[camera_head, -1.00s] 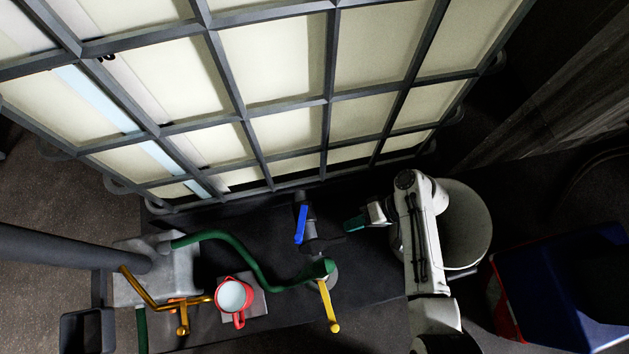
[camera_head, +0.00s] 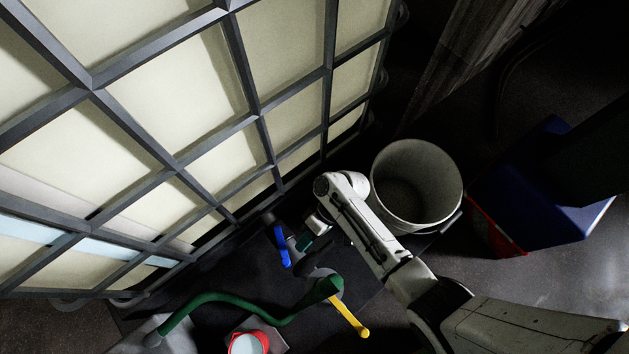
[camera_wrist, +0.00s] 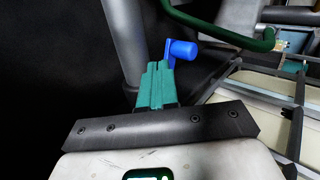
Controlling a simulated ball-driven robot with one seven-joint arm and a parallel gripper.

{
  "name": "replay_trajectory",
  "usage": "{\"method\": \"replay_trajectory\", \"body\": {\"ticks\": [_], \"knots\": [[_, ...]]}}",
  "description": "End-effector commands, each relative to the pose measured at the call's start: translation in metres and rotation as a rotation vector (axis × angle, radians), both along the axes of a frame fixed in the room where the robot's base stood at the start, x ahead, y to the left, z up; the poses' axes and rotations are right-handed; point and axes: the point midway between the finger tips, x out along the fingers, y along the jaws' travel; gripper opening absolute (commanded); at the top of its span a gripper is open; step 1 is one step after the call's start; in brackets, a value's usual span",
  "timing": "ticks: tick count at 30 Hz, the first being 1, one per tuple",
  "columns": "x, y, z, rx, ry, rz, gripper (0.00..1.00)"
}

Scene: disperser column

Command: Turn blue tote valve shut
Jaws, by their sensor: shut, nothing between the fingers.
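The blue valve handle (camera_head: 282,246) is a short bar on the dark outlet fitting low at the caged tote (camera_head: 165,160). In the head view it stands steeply, tilted slightly. In the wrist view the blue handle (camera_wrist: 182,50) shows just beyond and slightly right of my fingertips. My gripper (camera_head: 304,241) is close to the right of the handle in the head view. In the wrist view my gripper (camera_wrist: 155,68) has its teal fingers together, with nothing between them. I cannot tell whether a fingertip touches the handle.
A green hose (camera_head: 250,312) runs from the fitting with the yellow lever (camera_head: 350,318). A grey bucket (camera_head: 416,180) stands close behind my arm. A blue and red bin (camera_head: 540,200) is at right.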

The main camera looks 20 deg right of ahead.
Motion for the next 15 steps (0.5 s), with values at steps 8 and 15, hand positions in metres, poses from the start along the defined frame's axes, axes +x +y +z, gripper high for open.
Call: {"method": "replay_trajectory", "body": {"ticks": [8, 15], "knots": [[-0.010, 0.025, 0.001, -0.001, -0.001, 0.001, 0.00], [-0.010, 0.027, 0.002, 0.001, -0.001, 0.000, 0.00]]}}
